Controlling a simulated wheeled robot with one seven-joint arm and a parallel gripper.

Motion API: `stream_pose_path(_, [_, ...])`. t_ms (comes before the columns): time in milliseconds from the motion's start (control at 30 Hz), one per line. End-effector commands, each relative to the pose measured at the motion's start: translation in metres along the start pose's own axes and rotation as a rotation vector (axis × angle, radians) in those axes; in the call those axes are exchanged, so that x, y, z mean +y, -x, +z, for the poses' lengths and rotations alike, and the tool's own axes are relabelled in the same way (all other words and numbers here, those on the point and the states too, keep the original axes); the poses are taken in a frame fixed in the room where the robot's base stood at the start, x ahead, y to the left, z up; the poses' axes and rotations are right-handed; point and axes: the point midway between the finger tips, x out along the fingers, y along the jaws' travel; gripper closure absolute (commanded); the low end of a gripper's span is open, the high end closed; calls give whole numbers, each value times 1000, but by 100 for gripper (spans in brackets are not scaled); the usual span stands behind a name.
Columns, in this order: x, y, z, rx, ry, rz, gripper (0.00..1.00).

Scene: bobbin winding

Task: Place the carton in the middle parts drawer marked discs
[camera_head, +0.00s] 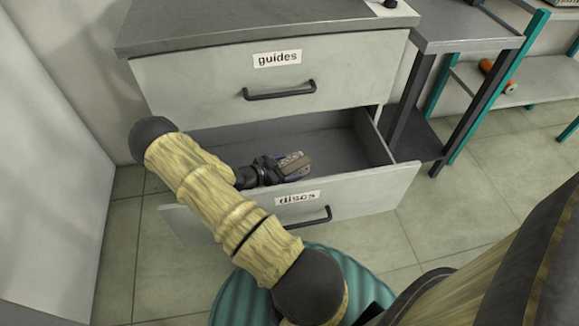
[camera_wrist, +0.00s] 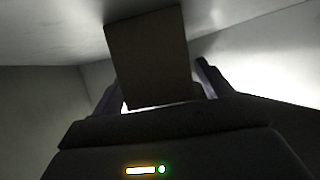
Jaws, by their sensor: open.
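The drawer marked discs (camera_head: 375,190) is pulled open below the drawer marked guides. My gripper (camera_head: 288,171) is inside it, just behind its front panel, with the arm reaching over from the left. The small brown carton (camera_head: 296,160) is at the fingertips. In the wrist view the carton (camera_wrist: 150,58) stands between the two open fingers of my gripper (camera_wrist: 156,88), with a bright gap between it and the right finger. Whether it touches the left finger or rests on the drawer floor, I cannot tell.
The guides drawer (camera_head: 200,85) above is shut, under the grey cabinet top (camera_head: 260,20). The drawer's right part is bare. A dark side table (camera_head: 465,40) stands to the right. A teal-framed shelf (camera_head: 530,92) with an orange item (camera_head: 487,66) is farther right.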

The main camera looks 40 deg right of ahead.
Motion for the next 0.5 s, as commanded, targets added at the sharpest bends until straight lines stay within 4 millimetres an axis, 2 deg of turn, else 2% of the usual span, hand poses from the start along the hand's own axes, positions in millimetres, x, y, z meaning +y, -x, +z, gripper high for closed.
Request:
stream_pose_path(300, [-1, 62, -3, -2, -1, -2, 22])
stream_pose_path(500, [0, 96, -2, -1, 0, -1, 22])
